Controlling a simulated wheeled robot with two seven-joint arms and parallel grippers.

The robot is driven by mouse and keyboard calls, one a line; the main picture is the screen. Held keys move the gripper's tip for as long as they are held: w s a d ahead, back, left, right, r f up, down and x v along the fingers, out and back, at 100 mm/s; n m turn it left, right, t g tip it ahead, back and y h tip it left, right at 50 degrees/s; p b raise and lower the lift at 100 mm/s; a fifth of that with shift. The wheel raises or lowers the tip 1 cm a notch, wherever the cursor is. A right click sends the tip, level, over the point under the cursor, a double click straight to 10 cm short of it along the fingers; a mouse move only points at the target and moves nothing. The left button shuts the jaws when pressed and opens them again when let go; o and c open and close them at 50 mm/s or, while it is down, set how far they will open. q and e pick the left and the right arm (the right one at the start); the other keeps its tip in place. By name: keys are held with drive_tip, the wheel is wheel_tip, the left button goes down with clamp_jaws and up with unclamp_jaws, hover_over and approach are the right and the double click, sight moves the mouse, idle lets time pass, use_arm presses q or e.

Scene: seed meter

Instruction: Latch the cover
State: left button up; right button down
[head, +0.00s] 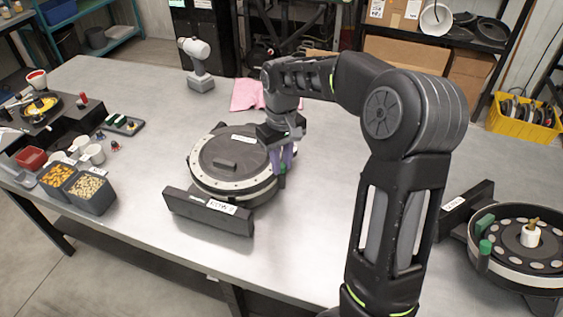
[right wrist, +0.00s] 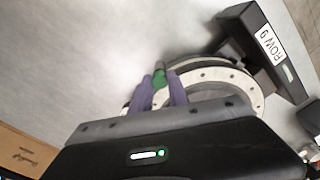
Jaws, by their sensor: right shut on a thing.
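A round seed meter (head: 205,183) with its dark cover (head: 232,152) on stands mid-table, behind a black bar labelled ROW 9 (head: 185,207). My right gripper (head: 283,165) is at the meter's right rim, its purple fingers shut on a small green latch (head: 282,180). In the right wrist view the fingers stand on either side of the green latch (right wrist: 160,79), beside the pale dotted ring (right wrist: 215,76). The fingers hide part of the latch, and whether it is fastened cannot be told. My left gripper is not in view.
A second, uncovered meter (head: 483,262) with green latches stands at the right. Seed bins (head: 92,200), cups and small parts are at the left.

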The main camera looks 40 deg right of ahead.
drive_tip(key=n, duration=0.6)
drive_tip(key=shift+n, duration=0.3)
drive_tip(key=n, duration=0.6)
idle(0.3)
drive_tip(key=c, duration=1.3)
unclamp_jaws()
drive_tip(key=shift+o, duration=0.2)
wheel_tip(320, 180, up, 8)
drive_tip(key=shift+f+b, duration=0.1)
drive_tip(key=shift+b, duration=0.65)
